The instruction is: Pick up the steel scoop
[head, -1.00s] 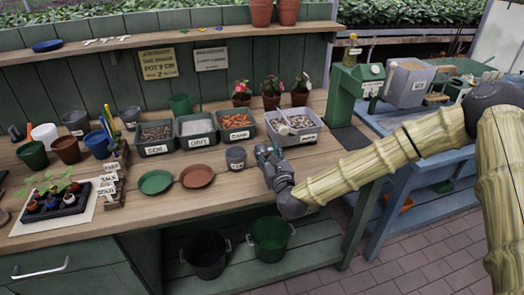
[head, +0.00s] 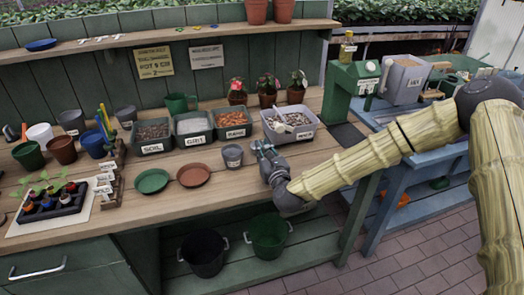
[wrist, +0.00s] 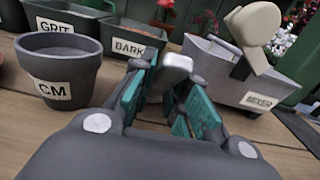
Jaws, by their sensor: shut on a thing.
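My gripper (head: 262,150) is low over the bench's front edge, right of the grey CM pot (head: 232,155) and in front of the MIXER tub (head: 305,137). In the wrist view its teal-padded fingers (wrist: 165,100) are shut on a smooth light-grey piece, which I take for the steel scoop (wrist: 178,62). Most of the scoop is hidden by the fingers; I cannot tell whether it touches the tub. A pale beige, handle-like thing (wrist: 254,26) slants over the tub's rim in the wrist view.
Soil (head: 152,148), grit (head: 193,141) and bark (head: 233,133) boxes stand left of the tub. A green saucer (head: 151,181) and a terracotta saucer (head: 194,175) lie at the front. Potted flowers (head: 297,97) stand behind. Two buckets are on the shelf below.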

